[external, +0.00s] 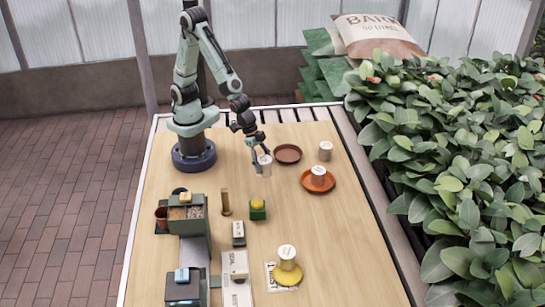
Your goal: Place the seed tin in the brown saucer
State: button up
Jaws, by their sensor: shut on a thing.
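My gripper (258,157) is shut on a small pale tin (265,168), low over the wooden table, just left of the brown saucer. The tin looks upright; its label is too small to read, and I cannot tell whether it touches the table. The brown saucer (288,153) is round, shallow and empty, near the back of the table. I cannot tell by label which is the seed tin.
The orange saucer (330,186) lies right of the held tin. A green box with a yellow top (258,209) and a wooden post (225,203) stand in front. The yellow saucer (289,276), papers and a grey-green machine (190,225) fill the near side. Leafy plants (460,150) border the right.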

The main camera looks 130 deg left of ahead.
jog(key=shift+a+n+y, duration=0.45)
jog(key=shift+n+y, duration=0.05)
jog(key=shift+n, duration=0.7)
jog(key=s+a+f+n+g+y, duration=0.1)
jog(key=a+f+n+g+y, duration=0.15)
jog(key=a+n, duration=0.75)
jog(key=n+g, duration=0.2)
jog(key=n, duration=0.2)
send_over(291, 153)
jog(key=d, duration=0.2)
notch_tip(291, 153, down, 3)
jog(key=shift+y, duration=0.25)
notch_tip(291, 153, down, 6)
jog(key=shift+d+f, duration=0.1)
jog(key=shift+f, duration=0.25)
jog(key=shift+f, duration=0.15)
jog(key=o, duration=1.2)
jog(key=shift+c, duration=0.2)
